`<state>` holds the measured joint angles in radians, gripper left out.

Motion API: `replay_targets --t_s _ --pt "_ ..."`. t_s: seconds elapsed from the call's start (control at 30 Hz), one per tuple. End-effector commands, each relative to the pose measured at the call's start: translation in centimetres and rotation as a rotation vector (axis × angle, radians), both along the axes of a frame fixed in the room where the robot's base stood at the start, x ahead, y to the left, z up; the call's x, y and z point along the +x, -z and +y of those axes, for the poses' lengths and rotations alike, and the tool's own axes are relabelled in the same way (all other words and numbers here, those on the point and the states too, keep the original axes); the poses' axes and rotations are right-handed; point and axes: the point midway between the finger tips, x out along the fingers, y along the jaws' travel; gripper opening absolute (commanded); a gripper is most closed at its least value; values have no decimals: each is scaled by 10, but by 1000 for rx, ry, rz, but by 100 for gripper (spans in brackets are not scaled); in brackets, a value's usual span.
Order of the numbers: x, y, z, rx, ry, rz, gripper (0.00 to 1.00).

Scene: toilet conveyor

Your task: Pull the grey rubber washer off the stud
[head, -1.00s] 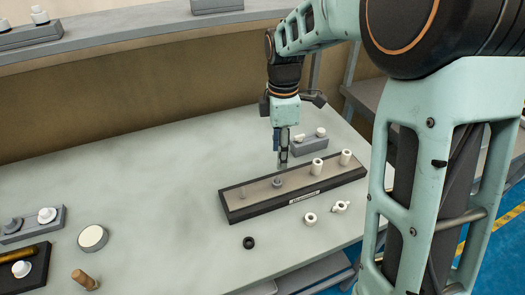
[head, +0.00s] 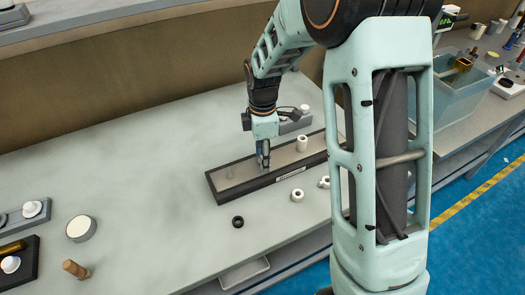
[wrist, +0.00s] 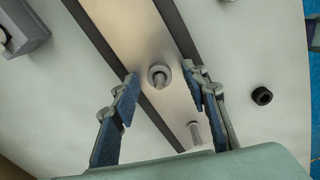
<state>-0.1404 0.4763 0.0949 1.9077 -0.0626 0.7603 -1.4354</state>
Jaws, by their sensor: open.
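The grey washer (wrist: 153,71) sits around a short stud (wrist: 160,80) on the board (head: 222,196), in the middle of the wrist view. My gripper (head: 263,160) points down over the board and is open. In the wrist view, its two blue-padded fingers lie to either side of the washer, with a visible gap on each side. Nothing is held. In the head view my gripper hides the washer. A bare stud (head: 229,172) stands to the left on the same board; it also shows in the wrist view (wrist: 194,132).
A white cylinder (head: 302,144) stands on the board to the right. A black ring (head: 238,221) and a white ring (head: 297,195) lie on the table in front. A grey block (head: 294,124) stands behind the board. The table's left middle is clear.

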Motion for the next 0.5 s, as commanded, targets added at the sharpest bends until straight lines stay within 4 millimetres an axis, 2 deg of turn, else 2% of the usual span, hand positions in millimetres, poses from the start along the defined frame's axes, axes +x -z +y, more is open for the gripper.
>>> replay_targets --t_s 0.17,0.5 --pt "0 0 0 0 0 0 41" --pt "0 0 0 0 0 0 5"
